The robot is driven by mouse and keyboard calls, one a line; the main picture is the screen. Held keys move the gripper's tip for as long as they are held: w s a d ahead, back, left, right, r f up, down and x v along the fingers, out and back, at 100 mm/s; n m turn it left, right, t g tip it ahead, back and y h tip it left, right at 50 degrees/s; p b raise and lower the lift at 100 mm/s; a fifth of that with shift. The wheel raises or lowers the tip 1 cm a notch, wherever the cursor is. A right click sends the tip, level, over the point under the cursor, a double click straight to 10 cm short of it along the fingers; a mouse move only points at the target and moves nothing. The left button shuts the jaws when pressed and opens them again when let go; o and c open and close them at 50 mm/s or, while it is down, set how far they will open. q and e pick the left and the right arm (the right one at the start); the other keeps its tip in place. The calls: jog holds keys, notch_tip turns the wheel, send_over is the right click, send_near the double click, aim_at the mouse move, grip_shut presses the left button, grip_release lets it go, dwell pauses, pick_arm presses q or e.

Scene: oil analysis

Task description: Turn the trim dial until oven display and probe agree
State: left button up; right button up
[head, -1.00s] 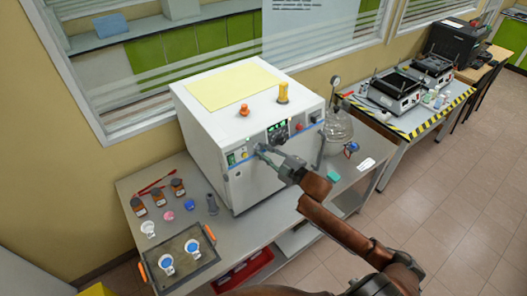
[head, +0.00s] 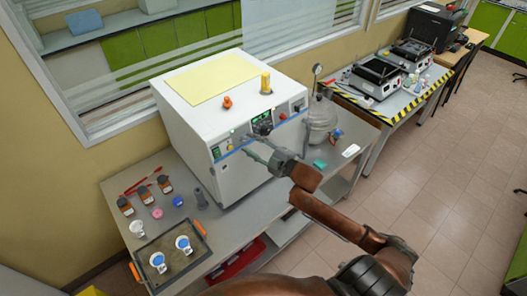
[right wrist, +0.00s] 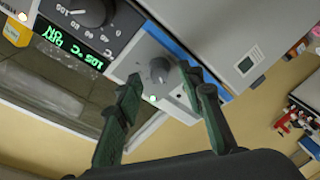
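The white oven (head: 245,180) stands on the grey bench, its control panel facing me. In the right wrist view a small grey knob, apparently the trim dial (right wrist: 160,70), sits on the panel between my right gripper's open fingertips (right wrist: 158,82). The fingers look apart from it. The oven display (right wrist: 72,48) glows green and appears upside down, with a reading that looks like 105 °C. A larger black scaled dial (right wrist: 88,12) is beside it. In the head view my right gripper (head: 254,147) is just in front of the panel. I cannot identify the probe reading. My left gripper is not in view.
Brown bottles (head: 145,194) and a tray (head: 150,245) with two blue-marked cups are at the bench's left. A hazard-striped table (head: 388,116) stands to the right.

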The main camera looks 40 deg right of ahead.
jog(key=v, duration=1)
jog(key=shift+s, duration=0.2)
